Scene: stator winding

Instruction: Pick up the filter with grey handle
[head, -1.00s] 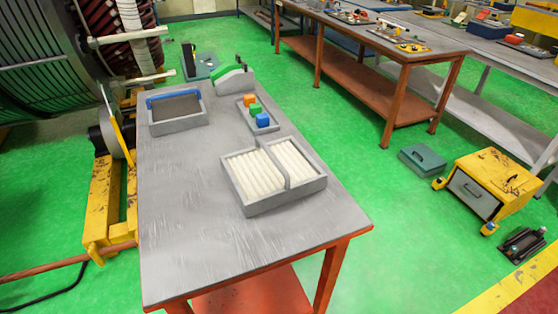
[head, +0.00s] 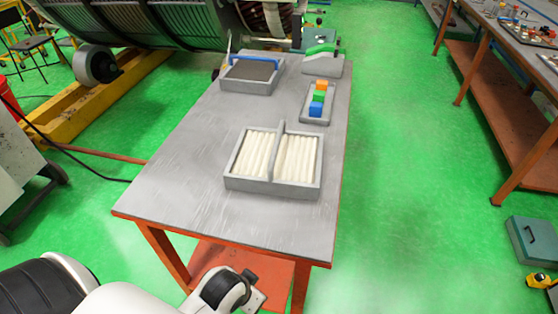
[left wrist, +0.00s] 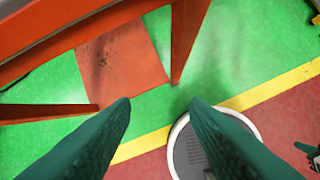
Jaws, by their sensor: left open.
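The filter with grey handle (head: 258,184) appears to be the grey open box with white ribbed filling and a grey bar standing across its middle. It sits on the near half of the grey table in the head view. My left arm comes in at the bottom left of the head view, in front of and below the table's near edge, well apart from the filter. In the left wrist view my left gripper (left wrist: 160,103) is open and empty, its two dark green fingers pointing toward the floor. The filter is outside that view. My right gripper is not in view.
On the table (head: 190,170), a grey box with a blue handle (head: 255,62), a block with a green handle (head: 322,49) and a tray of coloured cubes (head: 317,99) stand farther back. The table's near end is clear. Its orange leg (left wrist: 186,40) and lower shelf show beside my left gripper.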

